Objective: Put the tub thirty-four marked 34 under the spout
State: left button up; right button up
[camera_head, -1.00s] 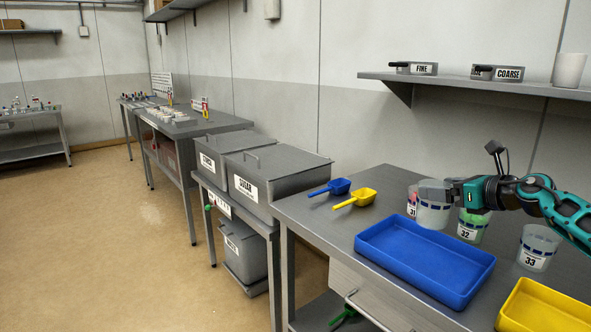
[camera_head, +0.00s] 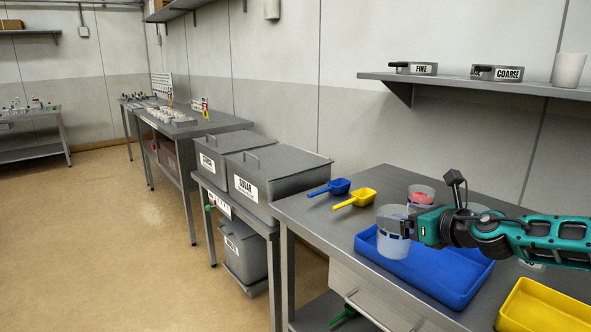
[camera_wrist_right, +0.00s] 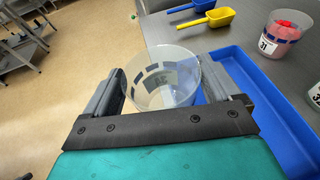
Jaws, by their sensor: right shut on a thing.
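My right gripper (camera_head: 408,227) is shut on a clear, empty-looking tub (camera_head: 393,236) with a band of blue marks. It holds the tub upright in front of the left part of the blue tray (camera_head: 455,289). In the right wrist view the tub (camera_wrist_right: 162,80) sits between the two fingers (camera_wrist_right: 172,98). Its number cannot be read. No spout is seen in either view. My left gripper is not in view.
Tub 31 (camera_wrist_right: 280,36) with red contents and tub 32 (camera_wrist_right: 315,94) stand behind the tray. A blue scoop (camera_head: 338,187), yellow scoop (camera_head: 362,197) and yellow tray (camera_head: 550,312) share the table. Grey bins (camera_head: 275,178) stand left. A shelf (camera_head: 480,84) hangs above.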

aim_at(395, 248)
jog(key=shift+s+a+f+m, duration=0.15)
jog(key=shift+s+a+f, duration=0.1)
jog(key=shift+s+a, duration=0.2)
jog(key=shift+s+a+f+m, duration=0.2)
jog(key=shift+s+a, duration=0.1)
jog(key=shift+s, duration=0.15)
jog(key=s+a+f+m+t+h, duration=0.1)
jog(key=s+f+m+h, duration=0.1)
jog(key=s, duration=0.9)
jog(key=s+a+f+m+h, duration=0.1)
jog(key=s+f+m+h, duration=0.2)
jog(key=s, duration=0.8)
jog(key=shift+f+t+h, duration=0.4)
jog(key=shift+f+h, duration=0.4)
jog(key=shift+h, duration=0.1)
jog(key=shift+a, duration=0.2)
jog(key=shift+d, duration=0.15)
